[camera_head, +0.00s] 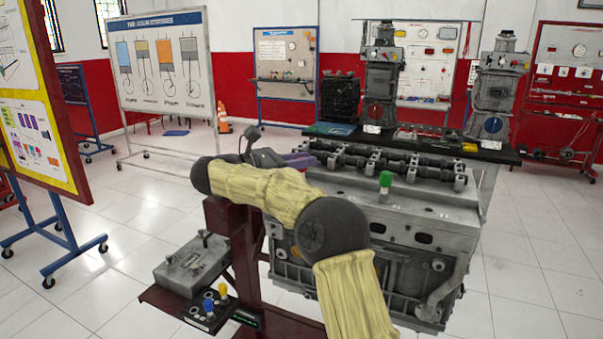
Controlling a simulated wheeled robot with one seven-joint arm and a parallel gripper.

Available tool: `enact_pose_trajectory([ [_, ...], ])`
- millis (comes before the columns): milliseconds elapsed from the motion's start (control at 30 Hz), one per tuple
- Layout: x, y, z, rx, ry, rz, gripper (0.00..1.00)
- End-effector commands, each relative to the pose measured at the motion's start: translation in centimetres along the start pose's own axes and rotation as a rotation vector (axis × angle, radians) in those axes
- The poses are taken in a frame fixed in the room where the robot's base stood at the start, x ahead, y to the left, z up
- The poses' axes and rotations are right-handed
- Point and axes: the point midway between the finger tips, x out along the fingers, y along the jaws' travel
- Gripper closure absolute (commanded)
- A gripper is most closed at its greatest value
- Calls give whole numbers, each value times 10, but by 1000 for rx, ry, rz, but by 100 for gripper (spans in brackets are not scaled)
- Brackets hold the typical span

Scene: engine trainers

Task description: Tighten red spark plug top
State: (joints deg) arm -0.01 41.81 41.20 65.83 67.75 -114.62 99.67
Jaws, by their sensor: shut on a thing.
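The red spark plug top does not show in the head view. My arm crosses in front of the left part of the engine block (450,205) and hides some of it. My gripper (291,160) is partly in view, low over the left end of the engine top. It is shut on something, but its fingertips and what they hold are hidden. A green spark plug top (385,180) stands upright on the engine's upper face, to the right of my arm and apart from it.
A dark red stand carries the engine. Its side tray (150,297) holds a grey metal part (192,264) and a dark holder with a blue top (208,305) and a yellow top (222,290). A camshaft row (400,163) runs behind the green top. Open floor lies left.

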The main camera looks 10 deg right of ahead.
Motion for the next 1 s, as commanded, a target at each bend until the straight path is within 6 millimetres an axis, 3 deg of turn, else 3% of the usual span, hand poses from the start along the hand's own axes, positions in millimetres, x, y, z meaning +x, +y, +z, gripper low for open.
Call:
enact_pose_trajectory([
  [1000, 0, 0, 0, 3, -3, -304, 100],
])
